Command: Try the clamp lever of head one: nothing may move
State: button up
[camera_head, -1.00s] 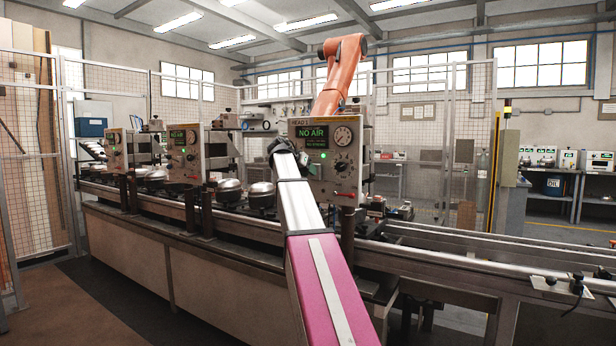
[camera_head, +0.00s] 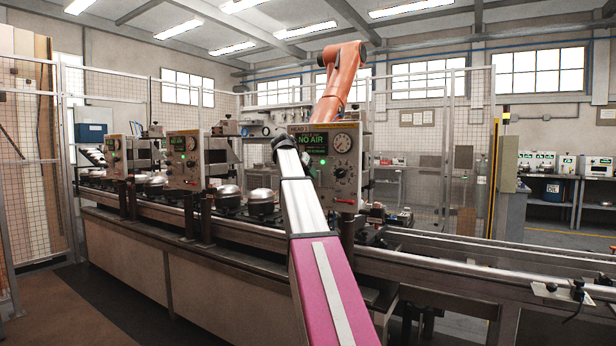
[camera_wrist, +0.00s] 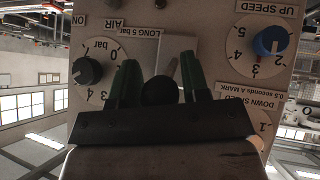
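The head one panel (camera_head: 352,180) stands right of centre in the head view, with a green "NO AIR" display, a gauge and a green light. In the wrist view its face (camera_wrist: 205,35) fills the middle, with labels upside down. A lever with a black ball knob (camera_wrist: 160,91) stands out from a pale slotted plate marked "LONG 5 bar". My gripper (camera_wrist: 160,75) has its two green fingers apart, one on each side of the knob. A gap shows by the right finger; contact on the left is unclear. In the head view my gripper (camera_head: 283,143) is at the panel's left edge, fingers hidden.
A black knob (camera_wrist: 88,71) and a blue knob (camera_wrist: 271,41) flank the lever on the panel. A red-tipped handle (camera_head: 345,201) sticks out low on the panel. The conveyor rail (camera_head: 450,262) runs along the front. An orange robot arm (camera_head: 341,80) stands behind.

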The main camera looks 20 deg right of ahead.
jog(key=shift+o, duration=0.9)
jog(key=v, duration=1)
jog(key=shift+a+r, duration=0.3)
